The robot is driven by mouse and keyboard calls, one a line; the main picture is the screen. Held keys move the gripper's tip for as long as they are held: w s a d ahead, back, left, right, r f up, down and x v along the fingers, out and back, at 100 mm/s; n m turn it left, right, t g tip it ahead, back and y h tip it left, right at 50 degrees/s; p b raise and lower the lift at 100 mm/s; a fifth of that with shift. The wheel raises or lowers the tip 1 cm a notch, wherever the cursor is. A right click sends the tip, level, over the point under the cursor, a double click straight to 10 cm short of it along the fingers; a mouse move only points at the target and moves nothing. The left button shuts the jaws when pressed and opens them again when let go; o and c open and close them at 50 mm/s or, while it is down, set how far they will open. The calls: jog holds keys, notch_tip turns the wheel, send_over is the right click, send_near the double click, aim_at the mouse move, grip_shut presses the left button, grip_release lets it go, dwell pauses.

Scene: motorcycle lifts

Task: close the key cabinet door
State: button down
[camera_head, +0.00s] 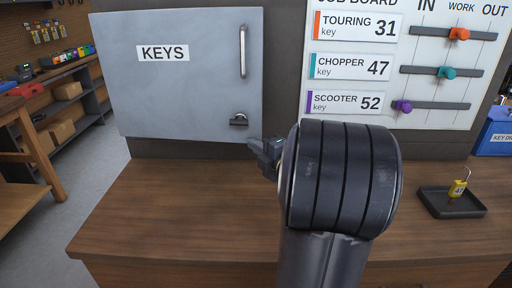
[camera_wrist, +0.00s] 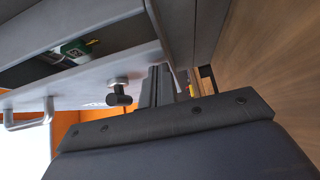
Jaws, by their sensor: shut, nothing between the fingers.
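The grey key cabinet door (camera_head: 190,85) is labelled KEYS and has a vertical bar handle (camera_head: 243,52) and a small dark latch knob (camera_head: 239,119) near its lower right corner. In the wrist view the door (camera_wrist: 75,90) stands ajar, with a dark gap between it and the cabinet frame (camera_wrist: 70,30). The knob (camera_wrist: 118,95) shows there too. My gripper (camera_head: 254,146) is shut and empty, just below and right of the door's lower right corner. Its fingers (camera_wrist: 158,85) are close to the door; I cannot tell whether they touch. My wrist hides part of the board behind.
A green item (camera_wrist: 75,48) shows inside the cabinet gap. The job board (camera_head: 400,122) with sliders is at right. The wooden counter (camera_head: 170,215) is clear at left.

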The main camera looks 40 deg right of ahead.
jog(key=shift+n+y, duration=0.7)
jog(key=shift+y, duration=0.2)
jog(key=w+d, duration=0.3)
jog(key=shift+w+d+r+p, duration=0.2)
jog(key=shift+d+r+p, duration=0.05)
jog(key=shift+p, duration=0.15)
